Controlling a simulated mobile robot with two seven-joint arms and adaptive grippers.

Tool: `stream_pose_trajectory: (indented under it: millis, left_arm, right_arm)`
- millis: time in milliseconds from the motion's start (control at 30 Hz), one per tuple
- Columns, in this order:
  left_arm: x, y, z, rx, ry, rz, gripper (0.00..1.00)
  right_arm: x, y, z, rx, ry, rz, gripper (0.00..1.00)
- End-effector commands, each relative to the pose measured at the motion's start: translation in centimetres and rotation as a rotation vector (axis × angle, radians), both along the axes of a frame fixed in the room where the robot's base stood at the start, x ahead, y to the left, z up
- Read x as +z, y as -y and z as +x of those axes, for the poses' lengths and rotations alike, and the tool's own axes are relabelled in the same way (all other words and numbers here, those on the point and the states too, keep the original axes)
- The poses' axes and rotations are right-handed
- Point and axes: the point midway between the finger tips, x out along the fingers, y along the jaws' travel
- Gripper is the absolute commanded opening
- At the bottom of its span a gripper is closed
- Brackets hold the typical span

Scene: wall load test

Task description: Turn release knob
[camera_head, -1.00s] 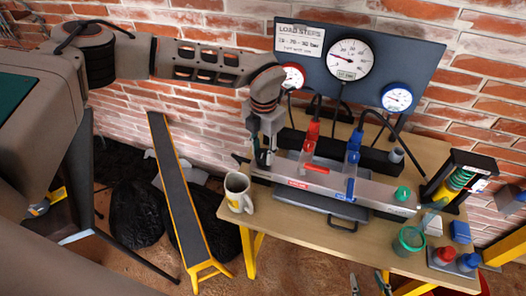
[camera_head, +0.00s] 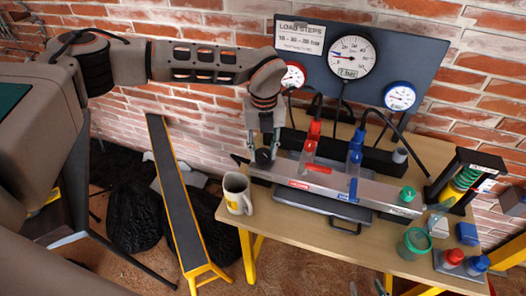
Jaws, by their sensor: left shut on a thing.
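A long grey metal bar unit (camera_head: 340,190) with red and green labels lies across the wooden table. A round black knob (camera_head: 264,157) is at its left end. My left gripper (camera_head: 264,149) points down from above and is shut on this knob, with one finger on each side. Red (camera_head: 312,135) and blue (camera_head: 356,142) handles stand upright on the bar, and a green knob (camera_head: 407,193) is near its right end. Only the fingertips of my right gripper (camera_head: 367,288) show at the bottom edge, apart, with nothing seen between them.
A panel (camera_head: 425,50) with a large gauge (camera_head: 350,57) and two smaller ones stands behind. A green cup (camera_head: 413,242), a spring stand (camera_head: 463,180) and red and blue caps (camera_head: 452,258) are at right.

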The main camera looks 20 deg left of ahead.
Motion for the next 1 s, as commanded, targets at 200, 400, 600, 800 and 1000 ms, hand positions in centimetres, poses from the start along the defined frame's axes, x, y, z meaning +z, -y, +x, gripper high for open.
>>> stream_pose_trajectory:
  millis: [200,400,600,800,1000]
  left_arm:
    - [-0.04,0.00,0.01,0.205,-0.001,-0.001,0.10]
    - [0.01,0.02,0.05,0.373,0.001,-0.001,0.10]
    - [0.01,-0.01,0.05,0.503,0.000,-0.001,0.10]
    - [0.03,0.00,0.08,0.585,0.001,-0.001,0.10]
    - [0.04,-0.01,0.06,0.623,0.000,-0.001,0.10]
  right_arm:
    - [-0.28,0.01,-0.02,0.000,-0.001,0.000,0.40]
    - [-0.30,0.00,0.01,0.000,0.001,0.000,0.40]
    - [-0.26,0.00,0.07,0.000,0.003,0.000,0.40]
    - [-0.30,0.02,0.07,0.000,0.003,0.000,0.40]
    - [-0.33,0.02,0.05,-0.001,0.002,0.000,0.40]
